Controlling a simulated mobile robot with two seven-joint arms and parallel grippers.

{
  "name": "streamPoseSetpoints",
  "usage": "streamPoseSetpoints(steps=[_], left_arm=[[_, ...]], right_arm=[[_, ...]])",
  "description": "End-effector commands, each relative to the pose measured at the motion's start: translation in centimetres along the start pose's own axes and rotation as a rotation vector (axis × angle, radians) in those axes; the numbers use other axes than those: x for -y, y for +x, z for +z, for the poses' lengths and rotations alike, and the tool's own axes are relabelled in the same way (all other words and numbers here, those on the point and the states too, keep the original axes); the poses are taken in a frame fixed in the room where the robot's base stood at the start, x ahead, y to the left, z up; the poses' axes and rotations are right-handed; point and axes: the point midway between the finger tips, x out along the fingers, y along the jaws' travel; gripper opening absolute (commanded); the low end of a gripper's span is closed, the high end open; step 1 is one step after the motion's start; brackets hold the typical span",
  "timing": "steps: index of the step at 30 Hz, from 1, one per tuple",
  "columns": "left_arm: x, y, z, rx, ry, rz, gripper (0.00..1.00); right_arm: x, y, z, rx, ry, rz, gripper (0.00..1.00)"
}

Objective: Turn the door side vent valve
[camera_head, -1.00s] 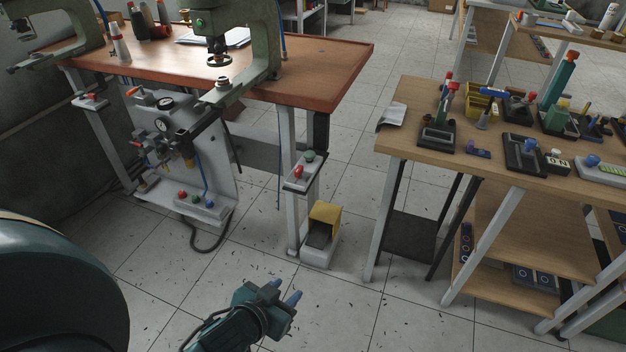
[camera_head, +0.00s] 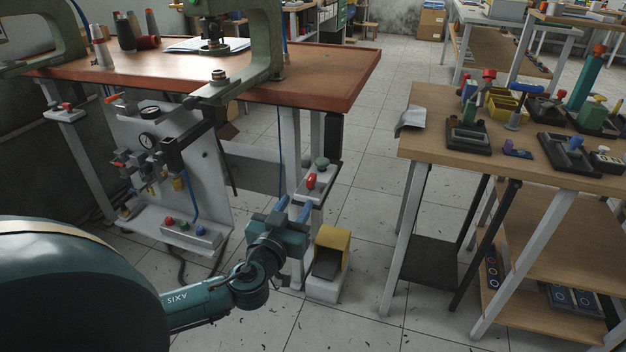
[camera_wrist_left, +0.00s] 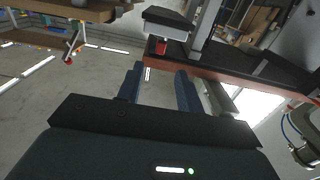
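A white pneumatic panel (camera_head: 205,160) stands under the red-brown press bench. It carries a round gauge (camera_head: 147,141), small red fittings (camera_head: 121,166), a brass-coloured part (camera_head: 179,184) and a blue hose. I cannot tell which fitting is the door side vent valve. My left gripper (camera_head: 292,208) is open and empty, its two blue fingers apart, in front of the bench's right leg and right of the panel. In the left wrist view the open fingers (camera_wrist_left: 158,88) have nothing between them. My right gripper is not in view.
A button box (camera_head: 318,181) with a red and a green knob sits just beyond my left fingertips. A yellow foot pedal (camera_head: 332,250) stands on the floor beside the gripper. A wooden workbench (camera_head: 425,150) stands at right. Tiled floor between the benches is clear.

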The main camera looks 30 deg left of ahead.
Motion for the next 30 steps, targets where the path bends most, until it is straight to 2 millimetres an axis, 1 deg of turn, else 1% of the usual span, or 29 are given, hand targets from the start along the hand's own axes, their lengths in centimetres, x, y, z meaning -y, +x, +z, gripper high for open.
streamPoseSetpoints(steps=[1, 9, 15, 18, 21, 30], left_arm=[[0.0, 1.1, -0.2, -0.004, 0.001, -0.001, 0.36], [0.0, 6.3, -0.1, -0.001, 0.002, -0.001, 0.36], [0.0, 9.3, 0.0, 0.001, 0.001, 0.0, 0.36], [0.0, 10.2, 0.1, 0.003, 0.001, 0.0, 0.36], [0.0, 10.6, 0.1, 0.003, 0.0, 0.0, 0.36], [0.0, 10.8, 0.1, 0.004, 0.0, 0.001, 0.36]], right_arm=[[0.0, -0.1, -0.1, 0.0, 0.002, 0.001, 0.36], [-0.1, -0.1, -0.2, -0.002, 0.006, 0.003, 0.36], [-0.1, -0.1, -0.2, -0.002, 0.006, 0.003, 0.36], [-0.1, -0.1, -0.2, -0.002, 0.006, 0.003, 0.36], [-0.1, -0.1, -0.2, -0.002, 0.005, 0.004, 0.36], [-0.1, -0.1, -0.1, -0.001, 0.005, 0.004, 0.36]])
